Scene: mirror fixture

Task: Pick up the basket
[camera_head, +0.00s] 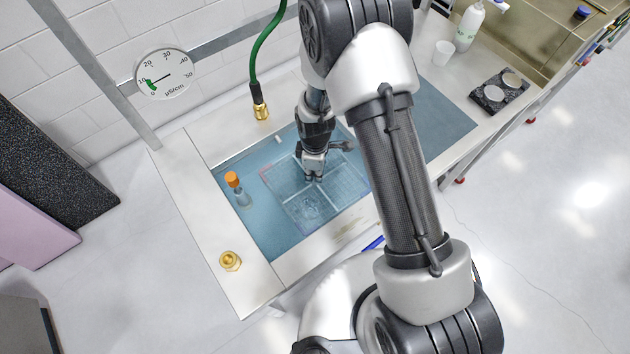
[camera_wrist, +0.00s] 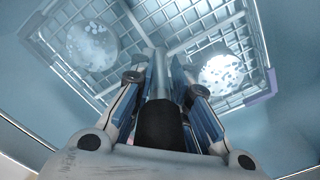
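The basket (camera_head: 346,186) is a clear, grid-walled tray with dividers, lying in the blue basin. It also shows in the wrist view (camera_wrist: 262,62), with a round pale disc (camera_wrist: 92,46) on the left and another (camera_wrist: 222,72) on the right. My gripper (camera_head: 313,178) points down over the middle of the basket. In the wrist view its fingers (camera_wrist: 162,72) stand on both sides of an upright grey post (camera_wrist: 160,70) with a dark lower part, at the crossing of the dividers. Whether the fingers press on the post is unclear.
The blue basin (camera_head: 262,228) has an orange-capped bottle (camera_head: 235,185) left of the basket. A brass fitting (camera_head: 230,261) sits on the pale rim. A green hose with brass end (camera_head: 261,107) hangs behind. A white cup (camera_head: 443,54) and dark holder (camera_head: 499,92) stand right.

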